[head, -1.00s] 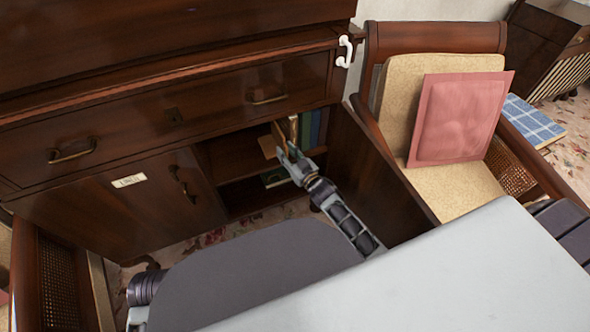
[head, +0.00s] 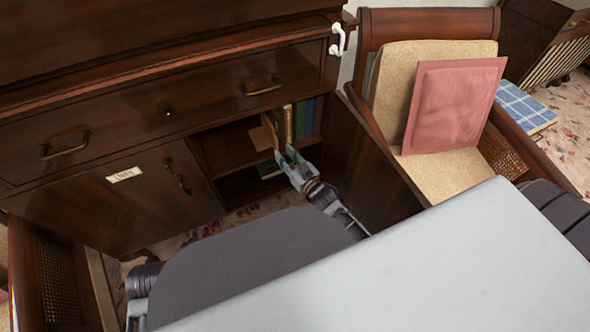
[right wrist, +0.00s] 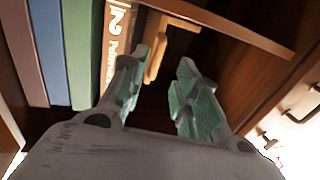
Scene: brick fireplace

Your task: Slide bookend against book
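The bookend (head: 261,136) is a tan wooden piece on the open cabinet's shelf, at the left end of the row of books. In the right wrist view the bookend (right wrist: 155,62) stands beyond the fingers, close to a brown book (right wrist: 118,32) marked "2". I cannot tell whether they touch. The book (head: 288,124) also shows in the head view. My right gripper (head: 287,156) is at the shelf opening, in front of the bookend and books. In the wrist view its green-padded fingers (right wrist: 158,88) are apart and empty. My left gripper is out of view.
Green and blue books (head: 310,118) stand right of the brown one. The shelf (head: 228,147) left of the bookend looks bare. An open cabinet door (head: 365,155) stands right of my right arm. An armchair (head: 440,175) with a pink cushion is farther right.

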